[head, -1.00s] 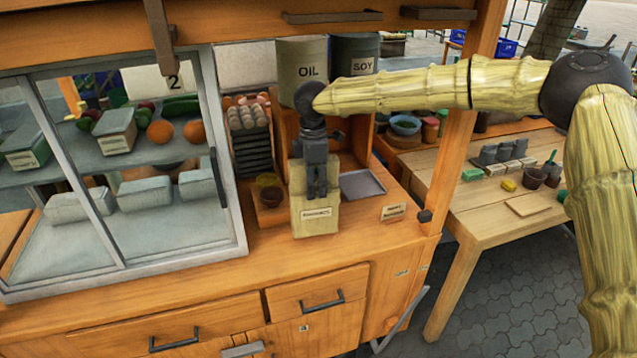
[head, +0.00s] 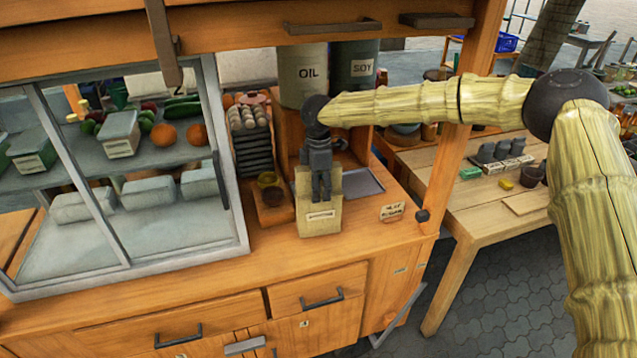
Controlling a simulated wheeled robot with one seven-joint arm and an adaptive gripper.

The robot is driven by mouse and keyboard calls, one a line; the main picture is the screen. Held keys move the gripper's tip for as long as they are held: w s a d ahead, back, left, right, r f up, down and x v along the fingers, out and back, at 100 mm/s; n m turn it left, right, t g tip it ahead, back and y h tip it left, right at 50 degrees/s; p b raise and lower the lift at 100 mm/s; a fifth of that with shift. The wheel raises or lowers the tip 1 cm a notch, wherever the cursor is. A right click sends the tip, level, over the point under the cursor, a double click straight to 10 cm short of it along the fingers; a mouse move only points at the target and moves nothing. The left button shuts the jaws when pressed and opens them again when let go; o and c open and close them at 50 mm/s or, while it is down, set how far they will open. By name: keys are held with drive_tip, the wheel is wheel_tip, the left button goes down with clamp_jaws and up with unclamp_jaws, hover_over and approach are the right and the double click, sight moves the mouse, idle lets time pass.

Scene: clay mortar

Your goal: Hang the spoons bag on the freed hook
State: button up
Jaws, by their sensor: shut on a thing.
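My gripper (head: 321,190) points down over the cart's counter and is shut on a pale tan bag (head: 320,218) with a small white label. The label's writing is too small to read for sure. The bag is upright, in front of the metal tray; I cannot tell whether its bottom touches the counter. The fingers cover the bag's upper middle. I cannot make out a free hook in this view.
OIL (head: 303,75) and SOY (head: 354,70) containers stand behind my gripper. A glass case (head: 120,180) is on the left. A metal tray (head: 362,184) and a small sign (head: 391,212) lie to the right. A wooden post (head: 455,130) rises at the cart's right corner.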

drive_tip(key=shift+f, duration=0.2)
drive_tip(key=o, duration=1.6)
drive_tip(key=shift+f+b, duration=0.25)
drive_tip(key=shift+b, duration=0.5)
